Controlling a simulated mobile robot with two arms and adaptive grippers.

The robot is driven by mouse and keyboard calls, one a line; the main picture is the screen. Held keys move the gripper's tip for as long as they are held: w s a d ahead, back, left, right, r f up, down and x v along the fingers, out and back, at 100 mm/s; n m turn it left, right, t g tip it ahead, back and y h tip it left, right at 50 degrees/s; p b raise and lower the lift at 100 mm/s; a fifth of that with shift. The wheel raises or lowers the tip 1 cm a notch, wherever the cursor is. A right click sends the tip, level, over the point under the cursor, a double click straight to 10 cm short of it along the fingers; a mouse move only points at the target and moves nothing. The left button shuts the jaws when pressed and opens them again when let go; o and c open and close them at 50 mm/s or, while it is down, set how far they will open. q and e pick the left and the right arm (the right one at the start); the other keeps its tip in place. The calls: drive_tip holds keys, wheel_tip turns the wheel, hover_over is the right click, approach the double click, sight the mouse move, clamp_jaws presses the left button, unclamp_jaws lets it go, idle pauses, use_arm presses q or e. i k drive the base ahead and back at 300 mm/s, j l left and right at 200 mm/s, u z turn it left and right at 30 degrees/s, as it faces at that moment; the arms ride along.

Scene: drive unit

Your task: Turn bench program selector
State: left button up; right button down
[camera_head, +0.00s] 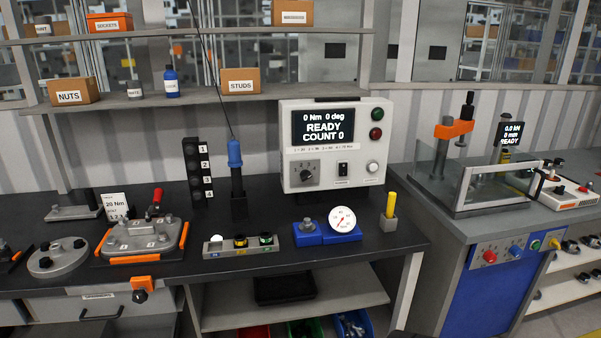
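The white bench controller (290,135) stands on the black bench in the head view. Its screen (323,127) reads 0 Nm, 0 deg, READY, COUNT 0. The program selector (306,173) is a dark rotary knob on a grey plate at the lower left of its front. The knob's exact pointer direction is too small to tell. A line of small print runs above it. A black switch (342,168) and a white round button (373,167) sit to its right. Neither of my grippers is in view.
A blue hanging tool (235,155) and a numbered black rack (195,170) stand left of the controller. A dial gauge (342,219) on a blue base, a tray of sockets (215,249) and a yellow-handled item (391,205) lie in front. A clear-walled press station (480,187) is at right.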

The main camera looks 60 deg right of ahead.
sight(306, 174)
drive_tip(key=z, duration=1.9)
drive_tip(key=i+l, duration=0.2)
drive_tip(key=l, duration=0.2)
drive_tip(key=i+l, duration=0.15)
drive_tip(key=l, duration=0.25)
